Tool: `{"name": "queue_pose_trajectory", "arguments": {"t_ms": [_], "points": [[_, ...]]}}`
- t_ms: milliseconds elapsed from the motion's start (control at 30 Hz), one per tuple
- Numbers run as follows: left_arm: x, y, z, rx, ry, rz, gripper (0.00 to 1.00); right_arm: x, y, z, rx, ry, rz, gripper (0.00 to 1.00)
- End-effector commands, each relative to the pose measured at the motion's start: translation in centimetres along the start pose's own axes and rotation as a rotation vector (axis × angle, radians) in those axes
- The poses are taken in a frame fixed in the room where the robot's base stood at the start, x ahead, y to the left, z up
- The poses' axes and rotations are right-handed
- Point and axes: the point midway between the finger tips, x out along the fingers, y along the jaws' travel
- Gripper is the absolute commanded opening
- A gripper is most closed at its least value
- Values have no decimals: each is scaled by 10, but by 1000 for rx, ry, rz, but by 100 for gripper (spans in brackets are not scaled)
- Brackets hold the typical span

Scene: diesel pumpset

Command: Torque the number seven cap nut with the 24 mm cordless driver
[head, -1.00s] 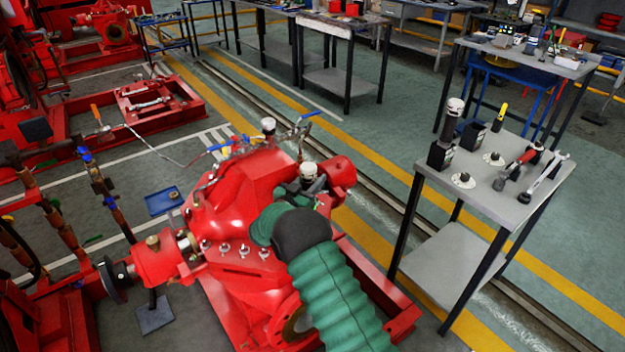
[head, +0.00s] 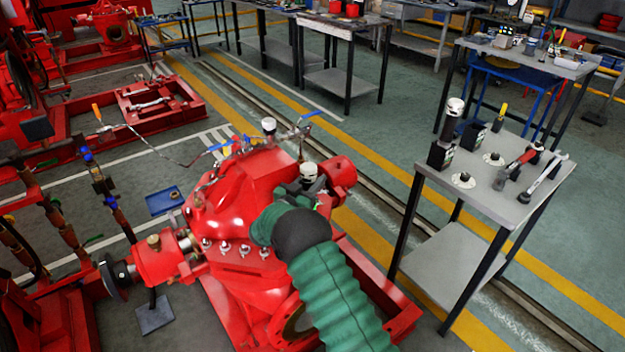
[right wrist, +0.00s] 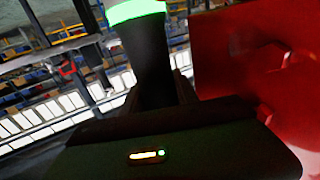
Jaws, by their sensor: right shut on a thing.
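My right gripper (head: 312,187) is shut on a cordless driver (head: 308,171) with a pale top, at the far right side of the red pump casing (head: 235,205). In the right wrist view the driver (right wrist: 153,65) is a black grip with a glowing green ring, held between the fingers. Its socket end is hidden, so I cannot tell whether it touches a nut. Several bright cap nuts (head: 225,248) line the near flange of the casing; no numbers are readable. My left gripper is not in view.
A grey cart (head: 535,205) at the right holds another pale-topped tool in a black holder (head: 440,155), round pieces and a red-and-black tool (head: 515,163). Blue-handled valves (head: 220,147) and thin piping rise behind the casing. A blue tray (head: 163,201) lies on the floor.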

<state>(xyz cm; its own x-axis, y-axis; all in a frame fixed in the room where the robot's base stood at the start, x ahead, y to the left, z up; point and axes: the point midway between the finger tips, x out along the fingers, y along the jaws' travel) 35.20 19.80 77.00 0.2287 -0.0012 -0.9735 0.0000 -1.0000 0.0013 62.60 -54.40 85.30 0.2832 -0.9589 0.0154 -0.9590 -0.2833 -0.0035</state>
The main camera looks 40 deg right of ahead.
Motion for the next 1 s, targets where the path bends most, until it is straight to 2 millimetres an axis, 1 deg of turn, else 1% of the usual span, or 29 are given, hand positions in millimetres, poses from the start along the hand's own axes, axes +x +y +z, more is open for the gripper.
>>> {"name": "queue_pose_trajectory", "arguments": {"t_ms": [33, 167, 500, 1000], "points": [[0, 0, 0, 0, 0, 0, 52, 0, 1, 3, -3, -4, 0, 0], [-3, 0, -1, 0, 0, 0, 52, 0, 1, -1, -3, -5, 0, 0], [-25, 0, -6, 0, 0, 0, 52, 0, 1, -32, 1, 0, 0, 0], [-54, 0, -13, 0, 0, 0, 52, 1, 0, -71, 2, 2, 1, 0]]}}
